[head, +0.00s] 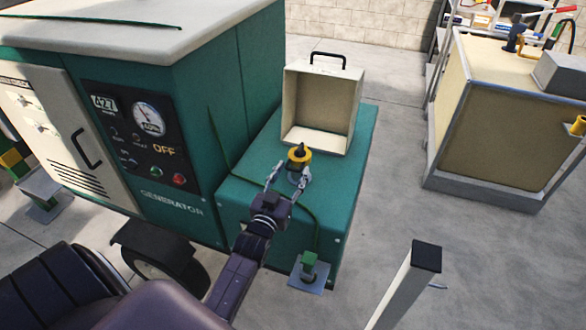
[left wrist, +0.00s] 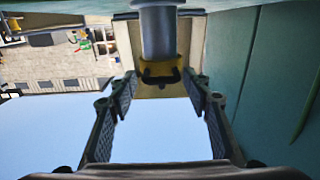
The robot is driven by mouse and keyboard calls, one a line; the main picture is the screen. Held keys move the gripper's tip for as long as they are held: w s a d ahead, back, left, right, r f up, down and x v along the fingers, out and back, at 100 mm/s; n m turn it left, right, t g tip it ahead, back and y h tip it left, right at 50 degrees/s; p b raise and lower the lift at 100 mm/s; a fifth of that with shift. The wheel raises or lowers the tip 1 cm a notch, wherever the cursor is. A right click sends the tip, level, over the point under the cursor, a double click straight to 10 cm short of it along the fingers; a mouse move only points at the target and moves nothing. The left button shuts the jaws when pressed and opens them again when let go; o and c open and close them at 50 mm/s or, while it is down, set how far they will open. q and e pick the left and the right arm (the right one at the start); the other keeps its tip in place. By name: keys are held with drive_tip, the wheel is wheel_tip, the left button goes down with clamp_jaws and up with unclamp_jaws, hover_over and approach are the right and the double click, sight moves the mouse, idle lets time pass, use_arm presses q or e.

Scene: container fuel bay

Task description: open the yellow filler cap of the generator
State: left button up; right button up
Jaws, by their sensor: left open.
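The yellow filler cap (head: 299,154) with a black top sits on a short grey neck on the green lower deck of the generator (head: 212,115). In the left wrist view the cap (left wrist: 160,73) shows upside down at the end of the grey neck (left wrist: 158,32). My left gripper (head: 288,173) is open and empty. Its fingers stand apart on the near side of the cap, and the cap appears between the fingertips in the left wrist view. I cannot tell whether they touch it. My right gripper is not in view.
An open cream housing (head: 322,105) with a black handle stands just behind the cap. A green cable (head: 222,140) runs along the generator's side and deck. A cream tank (head: 505,120) stands at the right, and a pale post (head: 405,285) at the front. Floor between is clear.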

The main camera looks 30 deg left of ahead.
use_arm(q)
drive_tip(key=shift+x, duration=0.75)
clamp_jaws()
